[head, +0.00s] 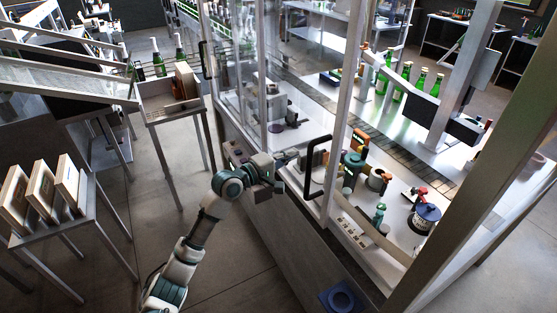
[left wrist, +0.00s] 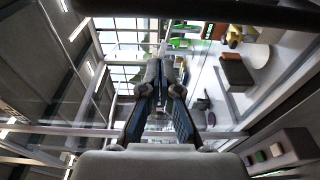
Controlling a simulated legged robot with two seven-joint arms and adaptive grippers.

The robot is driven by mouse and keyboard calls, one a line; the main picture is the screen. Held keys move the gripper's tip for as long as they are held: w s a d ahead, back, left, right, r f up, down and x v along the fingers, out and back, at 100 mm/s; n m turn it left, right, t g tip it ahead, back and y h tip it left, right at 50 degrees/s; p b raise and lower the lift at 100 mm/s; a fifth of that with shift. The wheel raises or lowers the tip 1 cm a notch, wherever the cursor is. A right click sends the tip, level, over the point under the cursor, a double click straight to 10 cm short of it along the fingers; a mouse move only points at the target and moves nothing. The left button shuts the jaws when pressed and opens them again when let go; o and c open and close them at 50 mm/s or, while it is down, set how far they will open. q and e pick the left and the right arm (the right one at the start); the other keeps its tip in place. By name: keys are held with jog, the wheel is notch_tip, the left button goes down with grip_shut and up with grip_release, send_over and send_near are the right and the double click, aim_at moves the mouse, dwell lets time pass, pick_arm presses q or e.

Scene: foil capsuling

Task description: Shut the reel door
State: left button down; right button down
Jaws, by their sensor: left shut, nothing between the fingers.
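The reel door looks like a clear panel in a pale metal frame (head: 342,110), with a black bar handle (head: 309,165) on its near side. I cannot tell exactly how far it stands open. Behind and right of the handle, a dark blue reel (head: 426,213) sits on the machine's white deck. My left gripper (head: 284,172) is just left of the handle, apart from it as far as I can see. In the left wrist view its dark fingers (left wrist: 165,75) are together with nothing between them. My right gripper is not in view.
A second black handle (head: 206,60) is on a frame further left. A small control panel (head: 237,153) is on the machine's edge beside my arm. A side table (head: 85,205) with boxes is at the left; floor between is clear.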

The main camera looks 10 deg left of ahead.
pick_arm(q)
jog(key=s+d+p, duration=0.1)
jog(key=s+d, duration=0.1)
jog(key=shift+d, duration=0.35)
jog(key=shift+d, duration=0.15)
